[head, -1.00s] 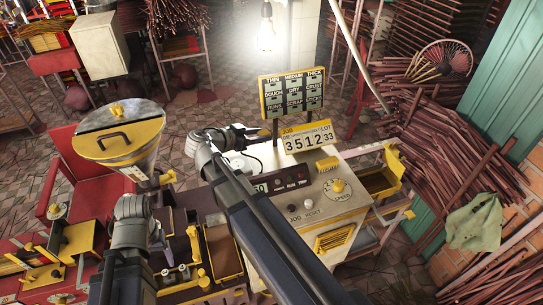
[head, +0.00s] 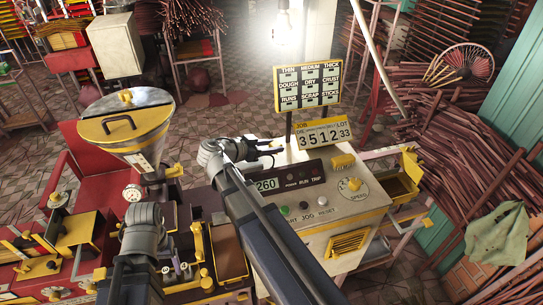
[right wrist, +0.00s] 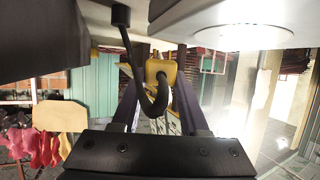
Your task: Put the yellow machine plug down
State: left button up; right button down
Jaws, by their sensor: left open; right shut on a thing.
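The yellow plug (right wrist: 160,70) shows in the right wrist view between the fingers of my right gripper (right wrist: 158,85). A thick black cable curves from the plug toward the camera. In the head view my right gripper (head: 264,148) is above the back edge of the cream control machine (head: 318,232), left of its number sign. The plug cannot be made out clearly there. My left gripper (head: 160,240) is low at the left, near the small yellow and red machine parts. Its wrist hides most of its fingers; it appears open and holds nothing that I can see.
A steel and yellow hopper (head: 127,125) stands left of my right arm. The number sign (head: 322,133) and a label board (head: 307,87) rise behind the control machine. A yellow tray (head: 398,185) sticks out at its right. Bundled sticks (head: 450,165) fill the right side.

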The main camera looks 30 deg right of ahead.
pick_arm(q)
jog(key=shift+f+b, duration=0.7)
jog(key=shift+f, duration=0.5)
pick_arm(e)
jog(key=shift+f, duration=1.2)
pick_arm(q)
jog(key=shift+f, duration=0.1)
